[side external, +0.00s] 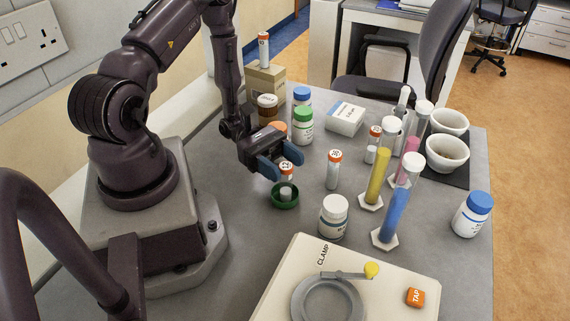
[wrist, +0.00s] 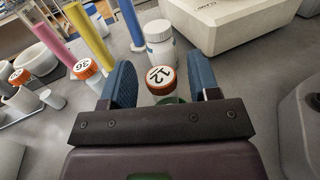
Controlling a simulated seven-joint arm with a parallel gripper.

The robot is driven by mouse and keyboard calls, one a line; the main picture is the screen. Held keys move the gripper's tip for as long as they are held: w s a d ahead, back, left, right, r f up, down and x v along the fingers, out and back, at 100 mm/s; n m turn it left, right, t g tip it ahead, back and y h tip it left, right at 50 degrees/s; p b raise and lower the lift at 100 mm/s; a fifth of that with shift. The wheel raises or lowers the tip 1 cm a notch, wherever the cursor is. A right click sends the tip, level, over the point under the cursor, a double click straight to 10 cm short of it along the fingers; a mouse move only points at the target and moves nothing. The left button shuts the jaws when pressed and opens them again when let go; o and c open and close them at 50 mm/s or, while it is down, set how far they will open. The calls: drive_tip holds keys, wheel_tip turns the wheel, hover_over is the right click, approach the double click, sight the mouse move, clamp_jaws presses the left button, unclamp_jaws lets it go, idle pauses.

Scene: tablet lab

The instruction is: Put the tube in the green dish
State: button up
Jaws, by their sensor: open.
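A small white tube (side external: 286,190) with an orange cap marked 12 appears to stand upright in the green dish (side external: 275,202) in the side view. In the wrist view the tube's cap (wrist: 160,76) shows between my fingers, with a sliver of the green dish (wrist: 170,101) below it. My gripper (side external: 280,160) is open, its blue fingers above and around the cap, with gaps on both sides in the wrist view. My gripper (wrist: 165,82) hides much of the dish there. Another orange-capped tube (side external: 333,170) stands to the right.
A white jar (side external: 334,218) stands right of the dish, with the clamp board (side external: 400,295) in front. Cylinders of yellow (side external: 376,180) and blue (side external: 395,212) liquid stand farther right. A green-capped bottle (side external: 302,127) is close behind my gripper. Another orange-capped tube (side external: 263,50) stands on a box.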

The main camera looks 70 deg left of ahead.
drive_tip(key=v, duration=1.1)
drive_tip(key=d+r+m+y, duration=0.4)
drive_tip(key=r+m, duration=0.3)
drive_tip(key=r, duration=0.2)
drive_tip(key=s+d+r+m+y, duration=0.1)
drive_tip(key=d+r+m+y, duration=0.3)
drive_tip(key=r+m+y, duration=0.3)
drive_tip(key=s+d+r+m+g+y, duration=0.1)
drive_tip(key=d+r+m+y, duration=0.4)
drive_tip(key=r+m, duration=0.3)
wheel_tip(320, 180, up, 3)
drive_tip(key=shift+y, duration=0.3)
